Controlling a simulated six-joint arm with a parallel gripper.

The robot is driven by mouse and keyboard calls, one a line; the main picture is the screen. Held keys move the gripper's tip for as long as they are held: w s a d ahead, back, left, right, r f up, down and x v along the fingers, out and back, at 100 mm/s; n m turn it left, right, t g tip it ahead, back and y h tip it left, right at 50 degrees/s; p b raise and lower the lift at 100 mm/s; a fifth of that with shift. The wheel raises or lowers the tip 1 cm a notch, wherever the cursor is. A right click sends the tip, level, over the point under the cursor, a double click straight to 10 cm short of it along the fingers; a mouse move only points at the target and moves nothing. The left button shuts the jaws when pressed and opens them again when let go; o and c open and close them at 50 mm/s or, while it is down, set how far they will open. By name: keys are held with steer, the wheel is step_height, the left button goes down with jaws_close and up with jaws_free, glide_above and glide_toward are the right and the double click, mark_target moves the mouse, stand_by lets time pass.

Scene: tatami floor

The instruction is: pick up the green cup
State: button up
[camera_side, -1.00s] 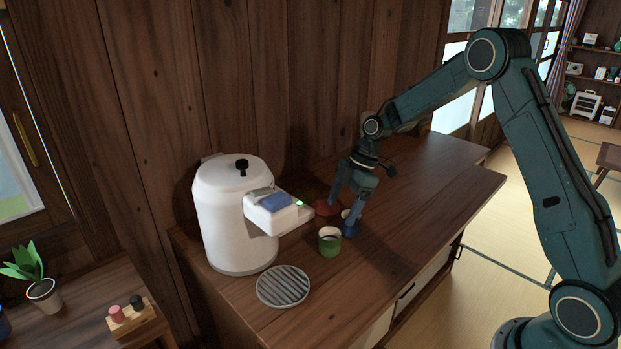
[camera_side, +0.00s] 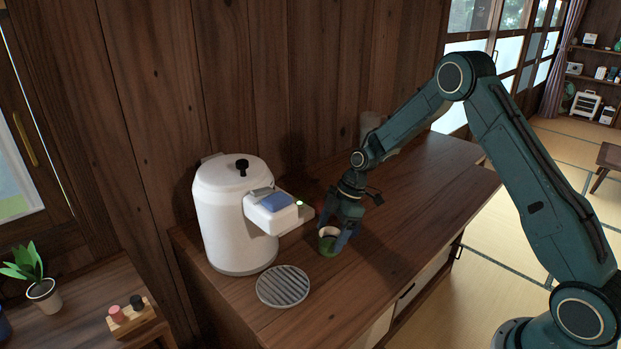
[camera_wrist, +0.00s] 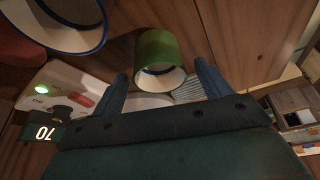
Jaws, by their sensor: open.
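A white dispenser (camera_side: 225,215) with a blue-topped spout stands left of the cup. A round slatted grate (camera_side: 283,287) lies in front. The counter's right part is clear.

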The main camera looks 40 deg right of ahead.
steer(key=shift+x, duration=1.5)
steer(key=shift+c, duration=0.5)
steer(key=c, duration=1)
